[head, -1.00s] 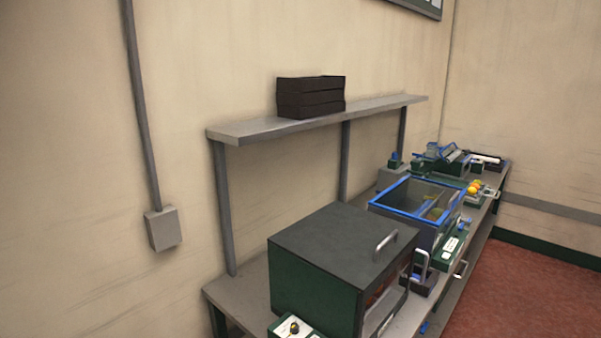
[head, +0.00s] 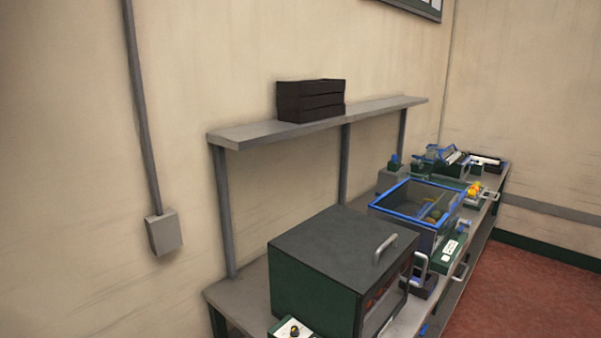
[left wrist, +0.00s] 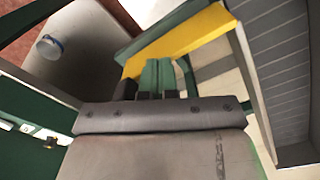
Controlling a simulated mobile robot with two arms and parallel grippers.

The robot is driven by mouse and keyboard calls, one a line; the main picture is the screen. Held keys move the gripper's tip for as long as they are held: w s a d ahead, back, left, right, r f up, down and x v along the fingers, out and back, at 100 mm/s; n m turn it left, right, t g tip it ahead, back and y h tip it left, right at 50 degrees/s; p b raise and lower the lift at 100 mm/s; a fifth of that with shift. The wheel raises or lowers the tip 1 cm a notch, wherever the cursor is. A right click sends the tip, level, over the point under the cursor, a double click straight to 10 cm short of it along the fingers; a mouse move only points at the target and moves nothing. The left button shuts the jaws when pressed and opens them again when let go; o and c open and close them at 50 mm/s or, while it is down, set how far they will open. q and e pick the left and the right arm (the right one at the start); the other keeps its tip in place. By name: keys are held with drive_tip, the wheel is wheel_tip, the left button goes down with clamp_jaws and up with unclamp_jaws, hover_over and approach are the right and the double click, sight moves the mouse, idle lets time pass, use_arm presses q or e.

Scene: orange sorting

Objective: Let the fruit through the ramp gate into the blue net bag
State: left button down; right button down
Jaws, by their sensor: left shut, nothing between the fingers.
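My left gripper (left wrist: 160,78) shows in the left wrist view, its two green fingers together and empty. A yellow bar (left wrist: 190,42) with a green edge lies just beyond the fingertips; I cannot tell whether they touch or whether it is part of the ramp gate. In the head view, small orange fruit (head: 474,188) sits far along the bench. Neither gripper shows there, and I cannot make out the blue net bag.
A dark-topped green cabinet (head: 335,245) with a handle fills the near bench. Behind it stand a blue-rimmed clear box (head: 403,211) and several small devices. Black trays (head: 311,101) rest on a wall shelf (head: 232,137). A grey ribbed panel (left wrist: 277,65) stands right of the fingers.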

use_arm(q)
drive_tip(key=shift+r+p, duration=2.9)
drive_tip(key=shift+p, duration=0.15)
drive_tip(key=shift+r, duration=1.1)
